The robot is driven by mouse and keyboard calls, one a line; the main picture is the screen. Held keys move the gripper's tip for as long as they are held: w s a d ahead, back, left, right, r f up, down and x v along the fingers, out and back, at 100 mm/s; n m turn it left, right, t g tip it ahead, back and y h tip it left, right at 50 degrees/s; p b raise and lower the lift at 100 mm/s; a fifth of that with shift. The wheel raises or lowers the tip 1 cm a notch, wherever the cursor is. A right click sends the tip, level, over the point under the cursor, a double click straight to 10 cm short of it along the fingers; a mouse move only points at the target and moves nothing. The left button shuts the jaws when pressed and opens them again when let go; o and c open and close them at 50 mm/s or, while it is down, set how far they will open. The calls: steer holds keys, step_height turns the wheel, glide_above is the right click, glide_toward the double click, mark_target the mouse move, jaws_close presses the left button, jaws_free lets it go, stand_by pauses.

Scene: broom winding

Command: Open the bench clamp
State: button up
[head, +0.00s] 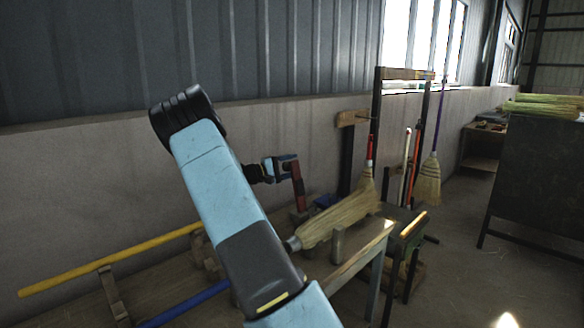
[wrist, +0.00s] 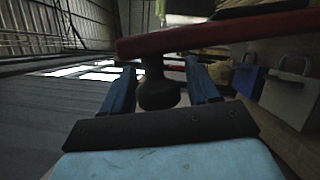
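The bench clamp shows as a red lever (head: 298,187) rising from a small block at the bench's back, left of the straw broom head (head: 338,220). In the wrist view the red lever (wrist: 215,32) crosses the top of the picture, with a dark round knob (wrist: 158,92) below it. My gripper (head: 282,166) is at the lever's upper end. In the wrist view, its two blue fingers (wrist: 160,74) stand apart on either side of the knob, with visible gaps. The clamp's jaw is not clear to me.
A yellow pole (head: 110,260) and a blue pole (head: 185,305) lie at the left, partly behind my arm. A concrete wall runs behind.

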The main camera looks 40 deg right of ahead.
jaws_close()
stand_by(0.3)
